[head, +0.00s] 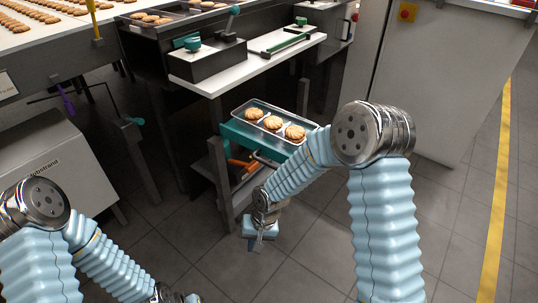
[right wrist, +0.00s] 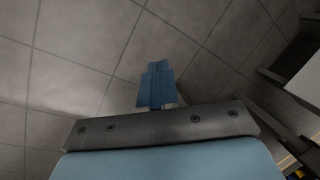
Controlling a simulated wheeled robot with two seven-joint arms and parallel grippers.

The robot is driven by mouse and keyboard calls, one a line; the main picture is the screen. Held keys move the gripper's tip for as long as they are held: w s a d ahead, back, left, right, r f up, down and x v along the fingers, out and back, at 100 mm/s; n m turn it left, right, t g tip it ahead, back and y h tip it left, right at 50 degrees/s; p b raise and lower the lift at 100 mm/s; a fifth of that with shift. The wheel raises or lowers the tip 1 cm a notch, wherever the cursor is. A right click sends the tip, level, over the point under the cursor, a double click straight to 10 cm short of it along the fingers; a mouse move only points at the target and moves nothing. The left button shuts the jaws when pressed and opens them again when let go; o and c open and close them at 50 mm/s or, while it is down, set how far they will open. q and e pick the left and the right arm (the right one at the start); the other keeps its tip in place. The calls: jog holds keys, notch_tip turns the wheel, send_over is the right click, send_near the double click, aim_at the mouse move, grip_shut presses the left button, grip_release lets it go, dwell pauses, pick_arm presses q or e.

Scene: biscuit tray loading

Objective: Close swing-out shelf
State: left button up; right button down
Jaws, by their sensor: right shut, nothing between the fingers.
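The swing-out shelf (head: 238,133) has a teal edge and sticks out from under the white worktop at the bench's leg. A metal tray (head: 252,106) with three biscuits rests on it. My right arm passes in front of the shelf's right end and hides part of it. My right gripper (head: 259,244) hangs low over the floor, in front of and below the shelf, apart from it. Its blue fingers (right wrist: 157,85) are together and empty in the right wrist view, with floor tiles beyond. My left arm's wrist is at the bottom edge; its fingers are out of frame.
A lower ledge (head: 213,172) with orange-handled tools sits beneath the shelf. The white worktop (head: 262,62) carries teal-handled fixtures. A grey cabinet (head: 430,80) stands at right and a grey machine (head: 50,170) at left. The tiled floor in front is open.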

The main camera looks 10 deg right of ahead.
jog(key=w+r+m+t+h+b, duration=0.15)
jog(key=w+r, duration=0.25)
jog(key=r, duration=0.8)
jog(key=w+r+m+t+h+b, duration=0.1)
jog(key=w+r+m+h, duration=0.2)
jog(key=r, duration=0.9)
jog(key=m+h+b, duration=0.1)
jog(key=m+h, duration=0.1)
jog(key=m, duration=0.2)
send_near(276, 152)
jog(key=s+a+r, duration=0.3)
jog(key=s+a, duration=0.2)
jog(key=shift+n+t, duration=0.25)
jog(key=w+d+f, duration=0.1)
jog(key=f, duration=0.2)
jog(key=w+d+f, duration=0.2)
jog(key=f, duration=0.1)
jog(key=w+d+f+b, duration=0.1)
jog(key=w+d+f, duration=0.1)
jog(key=f, duration=0.1)
jog(key=shift+d+f, duration=0.1)
jog(key=shift+d, duration=0.15)
jog(key=shift+w+d, duration=0.25)
jog(key=shift+d, duration=0.1)
jog(key=shift+d, duration=0.1)
jog(key=shift+w+d+n, duration=0.3)
jog(key=shift+d+n, duration=0.1)
